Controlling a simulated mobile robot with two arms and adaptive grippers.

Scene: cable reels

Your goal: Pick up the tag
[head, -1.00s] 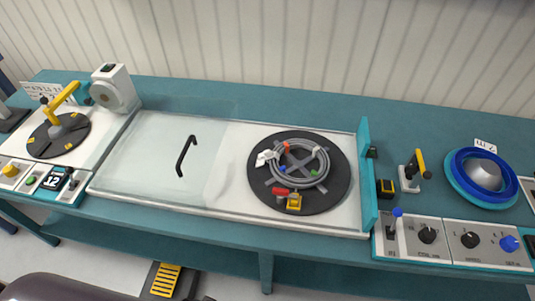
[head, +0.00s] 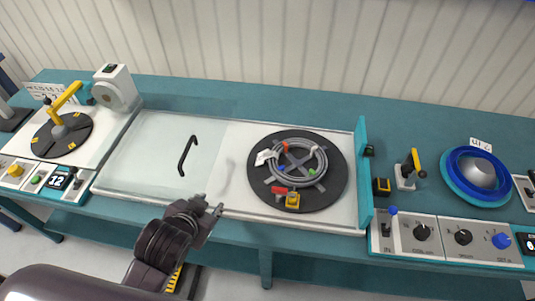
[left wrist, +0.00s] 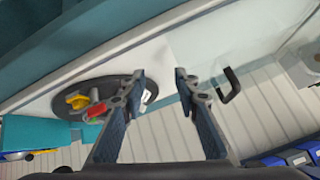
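The tag (head: 265,157) is a small white piece at the left side of a grey cable coil (head: 322,160). The coil lies on a round black turntable (head: 335,190). In the left wrist view the white tag (left wrist: 147,96) shows just beside one finger, which hides part of the coil. My left gripper (head: 212,207) is at the bench's front edge, in front and to the left of the turntable. It is open and empty, with a clear gap between its fingertips (left wrist: 160,75). My right gripper is not in view.
A clear sliding cover (head: 150,150) with a black handle (head: 187,156) lies left of the turntable. A teal upright panel (head: 365,175) stands to its right. A red and a yellow clamp (head: 292,201) sit at the turntable's front. A blue reel (head: 480,175) is far right.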

